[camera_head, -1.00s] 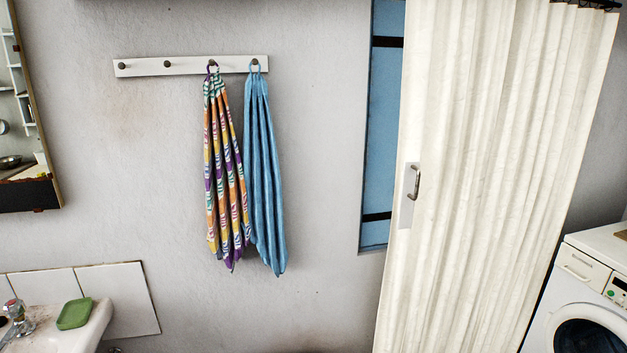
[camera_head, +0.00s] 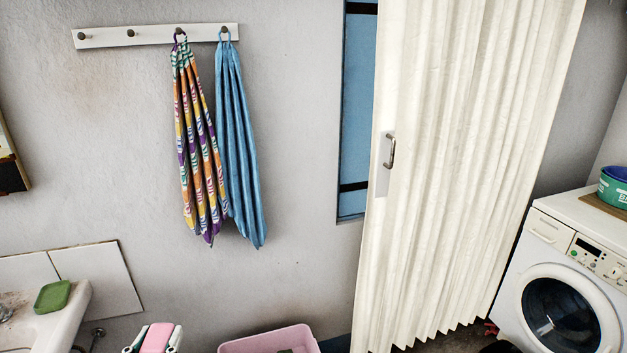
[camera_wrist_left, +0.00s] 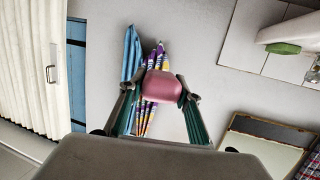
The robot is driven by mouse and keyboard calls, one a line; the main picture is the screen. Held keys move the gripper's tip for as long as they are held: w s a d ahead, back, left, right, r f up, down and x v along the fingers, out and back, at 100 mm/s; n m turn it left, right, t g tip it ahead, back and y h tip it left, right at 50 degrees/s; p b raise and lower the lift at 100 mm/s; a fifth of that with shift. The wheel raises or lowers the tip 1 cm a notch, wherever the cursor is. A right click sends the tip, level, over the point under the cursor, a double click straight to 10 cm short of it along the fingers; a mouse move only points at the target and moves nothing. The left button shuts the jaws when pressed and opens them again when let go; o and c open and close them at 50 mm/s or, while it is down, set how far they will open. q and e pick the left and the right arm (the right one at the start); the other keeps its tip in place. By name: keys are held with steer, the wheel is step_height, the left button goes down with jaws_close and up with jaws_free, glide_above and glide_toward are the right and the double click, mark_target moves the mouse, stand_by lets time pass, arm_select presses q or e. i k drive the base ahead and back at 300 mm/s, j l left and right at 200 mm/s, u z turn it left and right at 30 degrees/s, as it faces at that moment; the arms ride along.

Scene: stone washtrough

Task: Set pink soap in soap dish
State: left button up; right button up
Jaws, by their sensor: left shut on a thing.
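The pink soap (camera_head: 157,337) is held between the fingers of my left gripper (camera_head: 155,341), at the bottom edge of the head view. In the left wrist view, the soap (camera_wrist_left: 161,86) sits between the two fingertips, clear of the wall behind. The green soap dish (camera_head: 52,296) rests on the corner of the white sink at the lower left of the head view, left of and above my gripper in the picture. The dish (camera_wrist_left: 283,48) also shows at the upper right of the left wrist view, apart from the gripper. My right gripper is not in view.
The white sink (camera_head: 66,320) is cut off at the left edge. A pink basin (camera_head: 262,345) stands low, right of my gripper. Two towels (camera_head: 236,150) hang on the wall. A pale curtain (camera_head: 450,150) and a washing machine (camera_head: 550,245) are at right.

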mark_target(56, 298)
steer(key=z, duration=0.5)
steer(key=i+z, duration=0.15)
steer(key=z, duration=0.35)
steer(key=i+z, duration=0.1)
steer(key=z, duration=0.85)
steer(key=i+j+z, duration=0.1)
steer(key=z, duration=0.4)
steer(key=j+z, duration=0.1)
steer(key=z, duration=0.4)
steer(key=j+z, duration=0.15)
steer(key=z, duration=0.35)
steer(key=j+z, duration=0.15)
steer(key=z, duration=2.4)
